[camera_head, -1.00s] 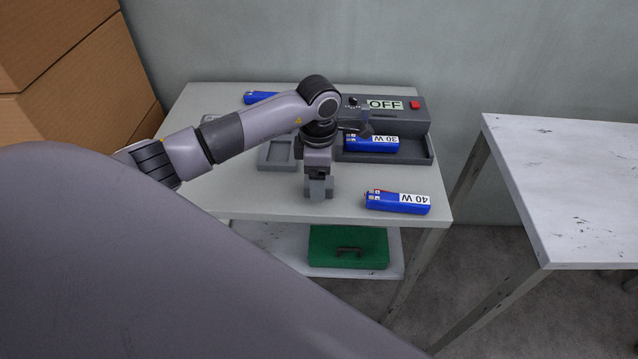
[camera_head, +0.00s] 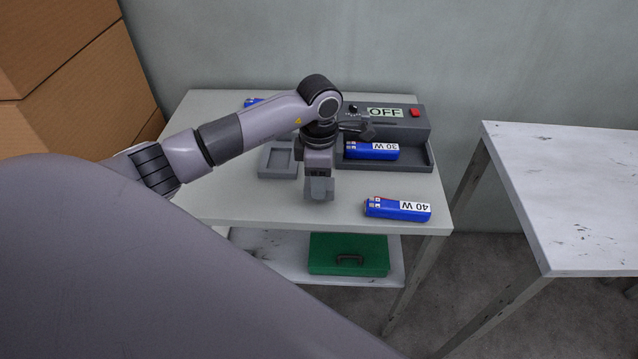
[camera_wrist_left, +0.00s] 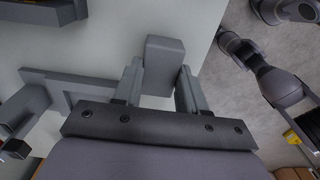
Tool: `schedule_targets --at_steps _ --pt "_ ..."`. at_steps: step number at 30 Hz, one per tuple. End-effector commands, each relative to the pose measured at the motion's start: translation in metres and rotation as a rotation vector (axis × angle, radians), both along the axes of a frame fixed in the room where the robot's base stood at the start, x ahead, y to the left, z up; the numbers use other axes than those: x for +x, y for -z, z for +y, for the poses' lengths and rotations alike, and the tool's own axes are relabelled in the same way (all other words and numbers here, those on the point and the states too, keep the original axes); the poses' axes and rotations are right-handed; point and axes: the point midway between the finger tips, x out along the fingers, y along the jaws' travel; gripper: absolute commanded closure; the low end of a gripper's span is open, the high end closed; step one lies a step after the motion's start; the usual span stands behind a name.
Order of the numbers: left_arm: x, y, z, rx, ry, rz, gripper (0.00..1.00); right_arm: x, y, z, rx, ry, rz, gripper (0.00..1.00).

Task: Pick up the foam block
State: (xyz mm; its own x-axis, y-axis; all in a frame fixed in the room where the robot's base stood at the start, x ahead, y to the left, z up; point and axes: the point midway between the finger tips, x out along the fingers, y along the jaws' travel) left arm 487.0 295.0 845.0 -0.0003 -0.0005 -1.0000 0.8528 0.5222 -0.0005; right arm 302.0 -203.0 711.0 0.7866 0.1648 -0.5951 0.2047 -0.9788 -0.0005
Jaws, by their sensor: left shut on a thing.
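My left gripper (camera_head: 319,183) is over the front middle of the grey table, with its fingers pointing down. In the left wrist view the foam block (camera_wrist_left: 164,52), a plain grey box, sits between the two fingers of my left gripper (camera_wrist_left: 161,80), which is shut on it. In the head view the block is hard to tell from the grey fingers. I cannot tell how far it is above the tabletop. My right gripper is not in view.
A blue 40 W pack (camera_head: 398,209) lies right of the gripper. A 30 W pack (camera_head: 371,151) lies in the dark test unit (camera_head: 415,127), marked OFF. A grey tray (camera_head: 278,160) is behind left. A green case (camera_head: 348,254) sits on the lower shelf.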

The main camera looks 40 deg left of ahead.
Motion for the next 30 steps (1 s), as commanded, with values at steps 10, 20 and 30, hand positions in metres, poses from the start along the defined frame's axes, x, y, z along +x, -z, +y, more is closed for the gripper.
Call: schedule_targets --at_steps 10,20,30 --pt "0.002 -0.094 0.001 0.002 0.0 -0.009 0.87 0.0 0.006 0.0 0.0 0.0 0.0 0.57" --pt "0.0 -0.167 0.001 0.002 -0.001 -0.002 0.87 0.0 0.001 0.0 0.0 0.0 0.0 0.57" --pt "0.0 -0.183 0.0 0.0 -0.001 0.0 0.87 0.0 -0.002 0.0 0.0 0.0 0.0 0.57"
